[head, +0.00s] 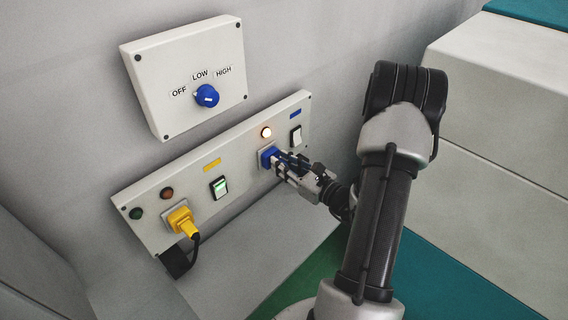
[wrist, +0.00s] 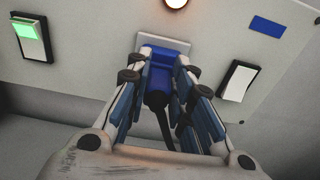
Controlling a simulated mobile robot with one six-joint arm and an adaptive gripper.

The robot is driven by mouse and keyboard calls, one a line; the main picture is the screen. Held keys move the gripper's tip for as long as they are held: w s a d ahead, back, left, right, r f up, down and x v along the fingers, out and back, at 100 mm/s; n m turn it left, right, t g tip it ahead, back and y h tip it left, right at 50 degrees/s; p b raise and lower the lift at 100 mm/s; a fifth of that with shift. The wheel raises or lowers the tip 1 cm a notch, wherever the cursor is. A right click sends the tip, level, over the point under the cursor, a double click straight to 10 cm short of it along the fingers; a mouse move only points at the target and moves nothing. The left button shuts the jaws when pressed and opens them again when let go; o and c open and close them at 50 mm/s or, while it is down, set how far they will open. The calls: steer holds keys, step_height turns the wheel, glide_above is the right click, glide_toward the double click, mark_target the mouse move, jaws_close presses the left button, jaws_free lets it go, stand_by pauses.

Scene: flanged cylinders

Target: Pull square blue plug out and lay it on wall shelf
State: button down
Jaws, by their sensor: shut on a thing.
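The square blue plug (wrist: 158,77) sits at its pale socket plate (wrist: 175,44) on the wall panel, with a dark cable hanging below it. In the head view the blue plug (head: 268,153) shows at the right part of the panel, partly hidden by my gripper. My gripper (head: 279,165) reaches it from the right and is shut on it. In the wrist view my gripper's fingers (wrist: 160,85) lie on both sides of the plug. The wall shelf (head: 250,245) is the grey ledge below the panel, and its visible top is bare near the middle.
A yellow plug (head: 181,221) with a black cable sits in the panel's left socket. A green-lit switch (head: 219,187) and a dark-and-white switch (head: 296,135) flank the blue plug. A lamp (head: 266,132) glows above it. A box with a blue knob (head: 206,96) hangs higher up.

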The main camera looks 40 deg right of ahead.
steer(key=shift+s+d, duration=0.1)
steer(key=shift+s, duration=0.2)
steer(key=s, duration=0.4)
steer(key=shift+s+d, duration=0.1)
steer(key=shift+s, duration=0.05)
stand_by(0.5)
steer(key=shift+f, duration=0.1)
